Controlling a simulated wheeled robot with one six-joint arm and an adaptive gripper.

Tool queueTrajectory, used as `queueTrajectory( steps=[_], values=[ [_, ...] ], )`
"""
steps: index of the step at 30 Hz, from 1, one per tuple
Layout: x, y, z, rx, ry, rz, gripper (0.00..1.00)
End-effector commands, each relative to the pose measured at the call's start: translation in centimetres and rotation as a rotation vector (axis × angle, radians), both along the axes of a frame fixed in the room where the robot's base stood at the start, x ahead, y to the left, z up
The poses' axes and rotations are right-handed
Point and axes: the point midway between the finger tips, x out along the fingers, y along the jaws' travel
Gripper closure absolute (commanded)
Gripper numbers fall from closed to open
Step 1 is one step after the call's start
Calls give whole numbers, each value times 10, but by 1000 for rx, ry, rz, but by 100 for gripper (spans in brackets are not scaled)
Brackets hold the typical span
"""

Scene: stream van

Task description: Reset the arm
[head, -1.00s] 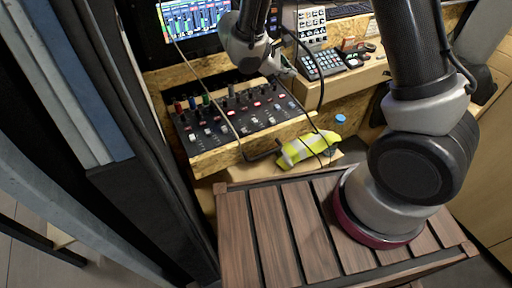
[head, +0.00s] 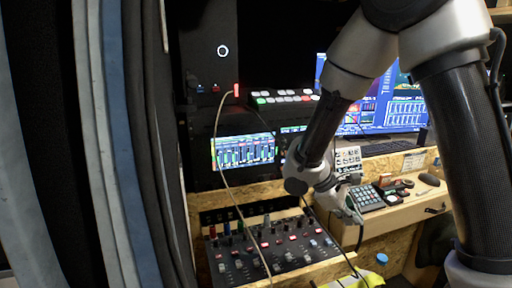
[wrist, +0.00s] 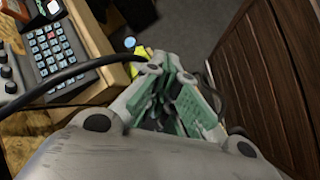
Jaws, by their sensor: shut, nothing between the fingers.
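My arm comes in from the upper right of the head view and bends down to the left. My gripper (head: 352,214) hangs just left of the keypad (head: 366,198), in front of the wooden desk edge. In the wrist view my gripper (wrist: 168,85) has its green-padded fingers together, with nothing seen between them. A thin black cable (wrist: 95,62) crosses the wrist view close to the fingers. Whether it touches them I cannot tell.
A mixer panel (head: 270,250) with knobs lies below left of the gripper. Monitors (head: 405,105) stand behind. A yellow item (head: 352,281) and a blue cap (head: 382,257) are below. A slatted brown wooden surface (wrist: 275,75) fills the wrist view's right side.

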Motion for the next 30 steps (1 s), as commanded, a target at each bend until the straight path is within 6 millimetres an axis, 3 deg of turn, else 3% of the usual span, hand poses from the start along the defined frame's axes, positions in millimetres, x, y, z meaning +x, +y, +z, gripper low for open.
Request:
queueTrajectory(
  steps=[6, 16, 24, 30],
  values=[
    [-55, -32, 55, 217, -69, -285, 100],
    [-134, -59, 131, 634, -339, -678, 100],
    [-164, -87, 179, 782, -610, -797, 100],
    [-169, -97, 187, 787, -669, -829, 100]
  ],
)
